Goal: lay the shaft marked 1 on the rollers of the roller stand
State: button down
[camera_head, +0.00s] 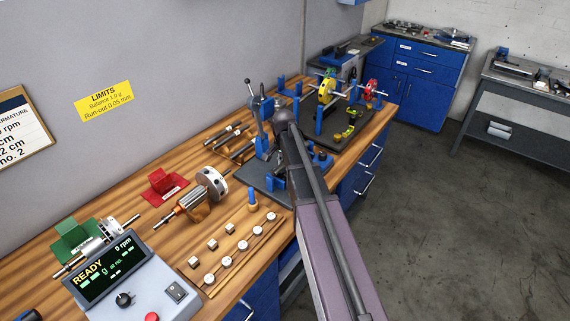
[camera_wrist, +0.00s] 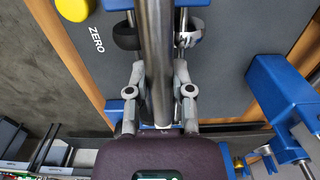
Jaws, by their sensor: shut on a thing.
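In the wrist view, my gripper (camera_wrist: 159,78) is shut on a bare steel shaft (camera_wrist: 156,40) that runs straight up out of the picture between its fingers. No number shows on the shaft, and its far end is out of view. In the head view, my arm hides the gripper and shaft.
A blue block (camera_wrist: 278,85) stands close on the right. In the head view, yellow (camera_head: 327,91) and red (camera_head: 370,91) rotors stand farther back. A lever press (camera_head: 257,108) stands left of my arm.

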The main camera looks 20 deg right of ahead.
jog(key=shift+f+b, duration=0.35)
jog(key=shift+b, duration=0.05)
dwell(0.8)
jog(key=shift+c, duration=2.1)
grip_release()
jog(key=shift+c, duration=0.4)
jog(key=shift+s, duration=0.1)
notch_tip(320, 180, up, 9)
jog(key=p, duration=0.9)
jog(key=s+a+n, duration=0.5)
jog(key=s, duration=0.6)
jog(key=s+a+n, duration=0.6)
jog(key=s, duration=0.5)
jog(key=shift+a, duration=0.3)
